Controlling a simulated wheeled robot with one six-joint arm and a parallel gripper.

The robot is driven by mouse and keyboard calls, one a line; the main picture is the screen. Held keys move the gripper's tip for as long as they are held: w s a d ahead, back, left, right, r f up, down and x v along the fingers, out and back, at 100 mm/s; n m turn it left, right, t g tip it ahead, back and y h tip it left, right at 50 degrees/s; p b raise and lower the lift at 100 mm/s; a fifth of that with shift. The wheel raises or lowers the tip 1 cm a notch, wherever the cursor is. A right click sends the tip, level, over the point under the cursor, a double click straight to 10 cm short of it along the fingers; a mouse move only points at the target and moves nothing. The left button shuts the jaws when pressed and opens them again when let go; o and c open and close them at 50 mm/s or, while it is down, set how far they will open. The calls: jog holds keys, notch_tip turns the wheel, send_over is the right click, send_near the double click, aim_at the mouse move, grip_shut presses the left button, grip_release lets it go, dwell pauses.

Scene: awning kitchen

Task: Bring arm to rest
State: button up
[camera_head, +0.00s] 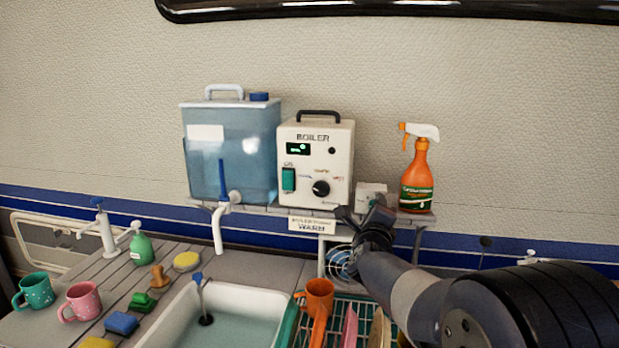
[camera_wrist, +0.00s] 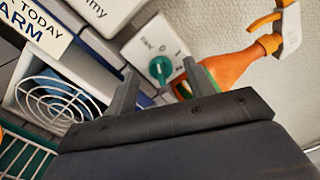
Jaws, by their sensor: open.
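My gripper (camera_head: 362,220) is at the shelf edge in the head view, in front of a small white switch box and left of the orange spray bottle (camera_head: 417,178). In the wrist view, my gripper (camera_wrist: 163,88) has its two fingers spread apart with nothing between them. The white switch box (camera_wrist: 155,60) with its green knob (camera_wrist: 160,69) shows beyond the fingertips. My arm reaches in from the lower right of the head view. Whether a fingertip touches the box cannot be told.
The boiler (camera_head: 316,160) and blue water tank (camera_head: 232,150) stand on the shelf. A fan grille (camera_head: 340,262) sits below. The sink (camera_head: 222,318) is left of the rack, with mugs and sponges beyond.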

jog(key=shift+r+m+p, duration=0.1)
jog(key=shift+m+p, duration=0.75)
jog(key=shift+m, duration=1.35)
